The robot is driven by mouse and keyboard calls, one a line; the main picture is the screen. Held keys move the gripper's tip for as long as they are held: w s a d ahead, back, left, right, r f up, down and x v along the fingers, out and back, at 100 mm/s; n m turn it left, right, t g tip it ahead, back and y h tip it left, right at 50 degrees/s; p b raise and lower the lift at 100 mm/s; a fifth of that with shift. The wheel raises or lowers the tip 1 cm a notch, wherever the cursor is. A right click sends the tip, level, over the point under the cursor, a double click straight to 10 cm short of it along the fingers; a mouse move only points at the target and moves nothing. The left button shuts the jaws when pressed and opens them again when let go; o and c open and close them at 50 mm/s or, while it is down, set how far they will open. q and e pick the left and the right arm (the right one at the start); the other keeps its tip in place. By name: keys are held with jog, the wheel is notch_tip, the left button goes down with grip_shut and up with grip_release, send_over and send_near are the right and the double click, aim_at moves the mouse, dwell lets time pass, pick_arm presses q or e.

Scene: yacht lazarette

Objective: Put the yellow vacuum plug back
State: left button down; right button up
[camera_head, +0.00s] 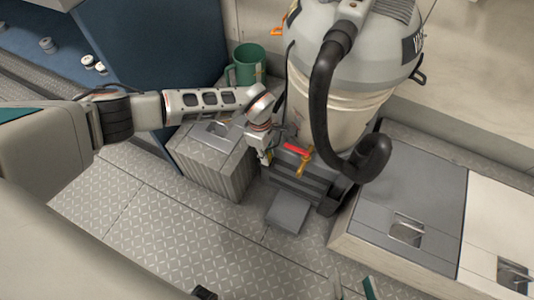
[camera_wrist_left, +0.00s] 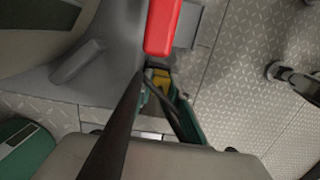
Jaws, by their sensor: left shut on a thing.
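My left gripper (camera_head: 266,157) is low in front of the vacuum (camera_head: 325,110), beside a brass valve with a red handle (camera_head: 297,149). In the left wrist view, its fingers (camera_wrist_left: 162,92) are shut on a small yellow piece, which looks like the yellow plug (camera_wrist_left: 161,78). The fingers hide much of it. The red handle (camera_wrist_left: 162,25) is close beyond it. I cannot tell whether the plug touches the vacuum. My right gripper (camera_head: 353,289) shows only its fingertips at the bottom edge of the head view; they are apart and hold nothing visible.
A green mug (camera_head: 246,65) stands behind my left forearm. A grey ribbed box (camera_head: 210,165) is left of the vacuum. A black hose (camera_head: 325,90) hangs down its front. Lockers (camera_head: 410,190) stand at the right. The patterned floor (camera_head: 170,230) in front is clear.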

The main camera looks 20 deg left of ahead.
pick_arm(q)
jog(key=shift+s+a+f, duration=0.25)
jog(key=shift+a+f, duration=0.2)
jog(key=shift+f, duration=0.3)
pick_arm(e)
jog(key=shift+f, duration=0.25)
pick_arm(q)
jog(key=c, duration=1.9)
grip_release()
jog(key=shift+o, duration=0.4)
jog(key=shift+w+a+r, duration=0.15)
jog(key=shift+w+r, duration=0.1)
jog(key=shift+r, duration=4.45)
pick_arm(e)
jog(key=shift+w, duration=0.3)
